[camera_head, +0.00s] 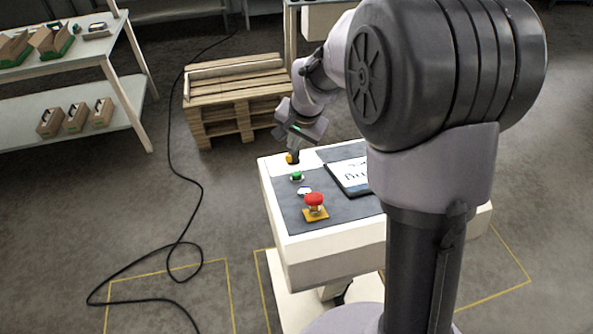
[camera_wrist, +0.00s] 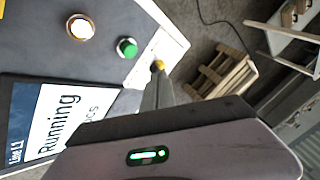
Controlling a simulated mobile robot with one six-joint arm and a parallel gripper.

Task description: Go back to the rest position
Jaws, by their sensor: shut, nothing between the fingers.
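My gripper (camera_head: 293,158) points down at the far left corner of the control console (camera_head: 335,240). Its fingers are closed together and hold nothing. A small yellow part (camera_head: 289,158) shows right at the fingertips; it also shows in the wrist view (camera_wrist: 158,65). I cannot tell whether the fingers touch it. My gripper (camera_wrist: 157,78) is also in the wrist view, its fingers over the console's edge strip.
The console carries a green button (camera_head: 297,176), a pale button (camera_head: 304,191), a red mushroom button (camera_head: 315,199) and a display (camera_wrist: 55,120) reading "Running". Wooden pallets (camera_head: 235,95) stand behind. Shelves (camera_head: 70,125) stand left, and a black cable (camera_head: 188,180) crosses the floor.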

